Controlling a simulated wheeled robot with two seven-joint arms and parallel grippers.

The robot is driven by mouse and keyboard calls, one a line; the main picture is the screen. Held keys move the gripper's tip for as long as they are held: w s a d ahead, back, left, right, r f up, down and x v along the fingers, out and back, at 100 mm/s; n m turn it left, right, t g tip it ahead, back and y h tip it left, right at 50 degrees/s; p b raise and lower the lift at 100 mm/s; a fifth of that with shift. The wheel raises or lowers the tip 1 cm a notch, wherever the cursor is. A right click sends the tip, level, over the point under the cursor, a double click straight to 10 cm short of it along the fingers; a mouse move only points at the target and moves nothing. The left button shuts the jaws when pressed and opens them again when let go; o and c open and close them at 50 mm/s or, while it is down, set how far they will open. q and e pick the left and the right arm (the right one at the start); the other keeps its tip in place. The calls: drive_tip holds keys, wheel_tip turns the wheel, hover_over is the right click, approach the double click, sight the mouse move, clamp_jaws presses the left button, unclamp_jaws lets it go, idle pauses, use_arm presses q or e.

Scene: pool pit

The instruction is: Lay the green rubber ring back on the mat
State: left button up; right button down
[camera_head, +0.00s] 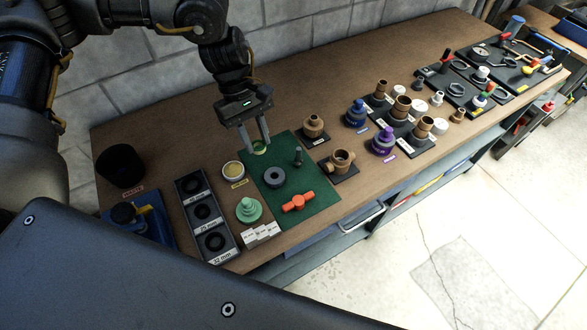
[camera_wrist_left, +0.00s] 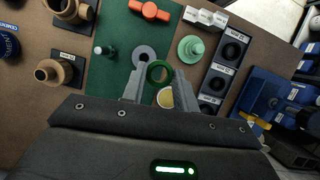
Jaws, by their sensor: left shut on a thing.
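The green rubber ring (camera_head: 260,148) is held between the fingertips of my left gripper (camera_head: 257,145). In the left wrist view the ring (camera_wrist_left: 157,72) sits between the two finger ends (camera_wrist_left: 158,78), with its hole showing. The gripper is over the far left part of the dark green mat (camera_head: 282,160). The ring looks a little above the mat, but the exact gap cannot be told. On the mat lie a grey ring (camera_head: 274,177), a small dark green upright part (camera_head: 298,156) and an orange handle (camera_head: 298,202). My right gripper is not in view.
Left of the mat stand a round tin (camera_head: 233,172), a light green fitting (camera_head: 249,210) and a black tray (camera_head: 196,226) with several dark rings. White labelled blocks (camera_head: 262,234) are at the bench's front edge. A brass fitting (camera_head: 313,126) stands right of the mat.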

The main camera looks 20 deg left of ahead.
sight(262, 142)
use_arm(q)
drive_tip(key=s+d+f+n+t+p, duration=0.25)
drive_tip(key=d+n+t, duration=0.25)
drive_tip(key=n, duration=0.6)
drive_tip(key=shift+n+g+h, duration=0.3)
drive_tip(key=w+a, duration=0.1)
drive_tip(key=w+a+f, duration=0.1)
drive_tip(key=w+a, duration=0.1)
drive_tip(key=w+a+f, duration=0.1)
drive_tip(key=w+a, duration=0.1)
drive_tip(key=shift+w+f+p, duration=0.1)
drive_tip(key=shift+f+p, duration=0.15)
drive_tip(key=shift+p, duration=0.1)
drive_tip(key=w+a+f, duration=0.1)
drive_tip(key=f, duration=0.1)
drive_tip(key=w+a+f, duration=0.1)
drive_tip(key=w+f, duration=0.1)
drive_tip(key=w+a+f, duration=0.1)
drive_tip(key=f, duration=0.1)
drive_tip(key=shift+w+a, duration=0.2)
drive_tip(key=shift+a, duration=0.15)
drive_tip(key=shift+w+a+f, duration=0.1)
drive_tip(key=shift+a+f, duration=0.05)
drive_tip(key=shift+f, duration=0.15)
wheel_tip(262, 142, down, 3)
drive_tip(key=shift+w+r+p, duration=0.1)
drive_tip(key=shift+p, duration=0.85)
drive_tip(key=shift+f, duration=0.2)
